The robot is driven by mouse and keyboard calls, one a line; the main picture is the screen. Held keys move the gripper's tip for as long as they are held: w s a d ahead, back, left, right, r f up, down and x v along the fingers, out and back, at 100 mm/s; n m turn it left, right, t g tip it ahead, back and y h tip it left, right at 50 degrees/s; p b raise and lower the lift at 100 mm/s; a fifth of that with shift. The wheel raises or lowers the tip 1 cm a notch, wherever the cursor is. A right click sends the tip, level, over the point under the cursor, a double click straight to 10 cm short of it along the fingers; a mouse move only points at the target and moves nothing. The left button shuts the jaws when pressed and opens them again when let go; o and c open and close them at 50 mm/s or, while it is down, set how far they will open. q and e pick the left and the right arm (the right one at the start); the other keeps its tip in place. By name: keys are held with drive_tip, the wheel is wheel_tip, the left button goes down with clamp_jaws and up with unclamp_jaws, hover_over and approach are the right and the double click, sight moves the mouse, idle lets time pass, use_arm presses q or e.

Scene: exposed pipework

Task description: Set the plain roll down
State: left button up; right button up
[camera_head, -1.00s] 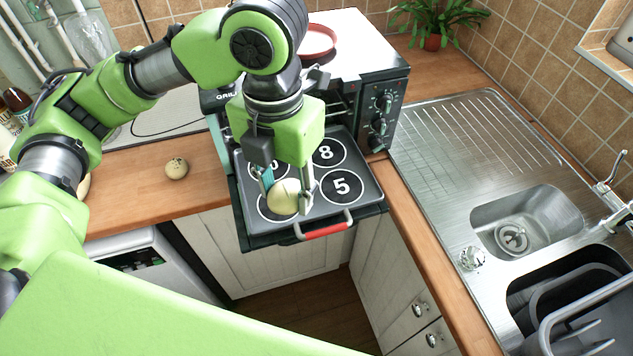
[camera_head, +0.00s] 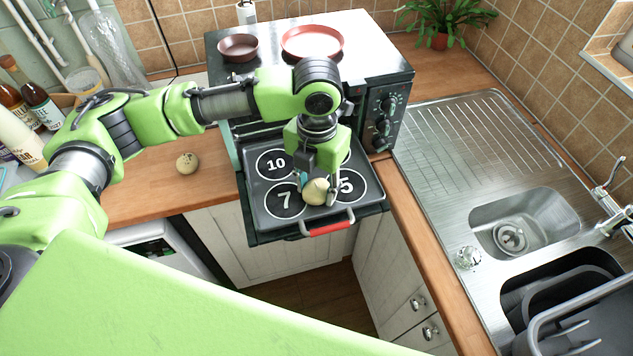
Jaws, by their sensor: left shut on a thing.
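The plain roll (camera_head: 316,193), pale and round, is between the fingers of my left gripper (camera_head: 319,186), which is shut on it. It is over the dark baking tray (camera_head: 262,213), between the circles marked 7 (camera_head: 286,199) and 5 (camera_head: 348,187). I cannot tell whether the roll touches the tray. The circle marked 10 (camera_head: 276,163) is clear; the far right circle is mostly hidden behind my left gripper and arm. The tray is pulled out of the oven (camera_head: 392,110) and has a red handle (camera_head: 327,229). My right gripper is not in view.
A speckled roll (camera_head: 187,162) lies on the wooden counter left of the oven. A brown bowl (camera_head: 238,47) and a red plate (camera_head: 312,42) are on the oven top. Bottles (camera_head: 43,108) stand at far left. A sink (camera_head: 525,220) is on the right.

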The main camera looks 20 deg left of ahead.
sight(317, 186)
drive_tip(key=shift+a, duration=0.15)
use_arm(q)
drive_tip(key=shift+f, duration=0.15)
drive_tip(key=o, duration=1.1)
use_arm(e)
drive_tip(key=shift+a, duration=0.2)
use_arm(q)
wheel_tip(317, 186, up, 12)
drive_tip(key=b, duration=0.2)
drive_tip(key=shift+r+b, duration=0.2)
drive_tip(key=shift+b, duration=0.1)
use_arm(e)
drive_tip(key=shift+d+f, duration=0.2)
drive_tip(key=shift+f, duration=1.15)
